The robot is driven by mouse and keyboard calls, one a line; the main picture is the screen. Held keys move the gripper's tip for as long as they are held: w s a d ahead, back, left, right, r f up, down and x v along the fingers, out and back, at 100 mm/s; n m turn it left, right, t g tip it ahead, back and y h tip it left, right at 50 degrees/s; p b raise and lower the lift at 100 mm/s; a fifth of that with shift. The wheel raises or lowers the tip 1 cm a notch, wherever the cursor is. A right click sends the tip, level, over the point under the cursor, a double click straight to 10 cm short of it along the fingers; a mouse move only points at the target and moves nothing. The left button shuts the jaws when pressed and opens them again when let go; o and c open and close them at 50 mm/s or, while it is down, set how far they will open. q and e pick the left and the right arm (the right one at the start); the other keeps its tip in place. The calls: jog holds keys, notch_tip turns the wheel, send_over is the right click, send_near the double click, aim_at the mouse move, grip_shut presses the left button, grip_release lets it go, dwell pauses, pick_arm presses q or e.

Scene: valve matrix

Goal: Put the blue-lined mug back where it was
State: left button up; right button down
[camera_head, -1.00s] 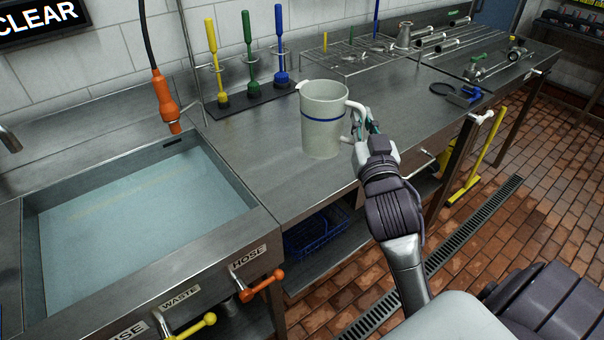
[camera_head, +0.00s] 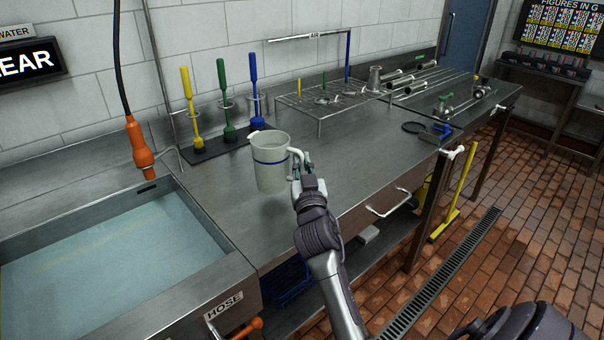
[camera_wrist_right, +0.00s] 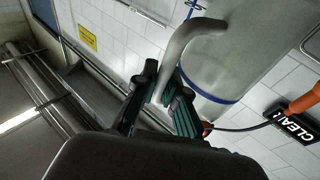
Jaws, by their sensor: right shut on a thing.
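The blue-lined mug (camera_head: 271,165) is a tall pale cup with a blue band, a spout and a handle on its right side. It is upright over the steel counter (camera_head: 225,200), in front of the brushes; I cannot tell whether its base touches the counter. My right gripper (camera_head: 303,168) is shut on its handle. In the right wrist view the fingers (camera_wrist_right: 163,92) close around the handle (camera_wrist_right: 185,45), beside the mug's body (camera_wrist_right: 235,65). My left gripper is not in view.
A water-filled sink (camera_head: 110,250) lies left, with an orange hose nozzle (camera_head: 139,148) hanging over it. Yellow, green and blue brushes (camera_head: 228,105) stand behind the mug. A wire rack (camera_head: 333,97) stands further right. The counter around the mug is mostly clear.

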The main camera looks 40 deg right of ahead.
notch_tip(320, 180, down, 3)
jog(key=shift+r, duration=0.1)
